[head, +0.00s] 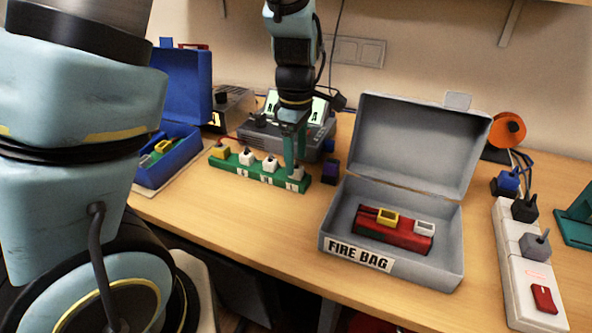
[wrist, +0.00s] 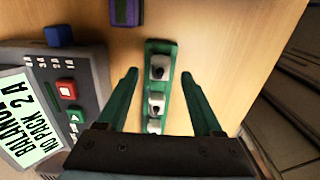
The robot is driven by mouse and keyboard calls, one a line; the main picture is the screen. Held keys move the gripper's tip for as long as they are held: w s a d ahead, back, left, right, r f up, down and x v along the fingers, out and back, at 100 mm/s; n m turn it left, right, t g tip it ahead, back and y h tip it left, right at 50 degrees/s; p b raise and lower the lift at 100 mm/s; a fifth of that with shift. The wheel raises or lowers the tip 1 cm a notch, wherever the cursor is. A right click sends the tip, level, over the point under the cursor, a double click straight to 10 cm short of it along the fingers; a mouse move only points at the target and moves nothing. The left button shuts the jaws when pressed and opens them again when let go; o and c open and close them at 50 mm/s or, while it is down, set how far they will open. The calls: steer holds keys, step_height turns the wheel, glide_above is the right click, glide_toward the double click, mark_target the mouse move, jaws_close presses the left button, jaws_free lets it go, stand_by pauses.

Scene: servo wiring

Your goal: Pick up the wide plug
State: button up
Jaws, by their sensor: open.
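A green strip (head: 262,177) lies on the table with a yellow plug (head: 219,152) at its left end and several white plugs (head: 270,163) along it. In the wrist view the strip (wrist: 165,47) runs between my fingers, with white plugs (wrist: 160,67) on it. I cannot tell for certain which of these is the wide plug. My gripper (head: 294,160) points down over the strip's right end. In the wrist view my gripper (wrist: 158,76) is open, with one green finger on each side of the strip and nothing held. Its palm hides the strip's near part.
A charger with a lit screen (wrist: 30,115) stands beside the strip. A small purple block (head: 330,171) is just past the strip's right end. An open grey fire bag box (head: 450,262) stands right, a blue case (head: 180,160) left, a white power strip (head: 520,280) far right.

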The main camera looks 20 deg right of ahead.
mark_target(296, 175)
steer(key=shift+f, duration=1.2)
jaws_close()
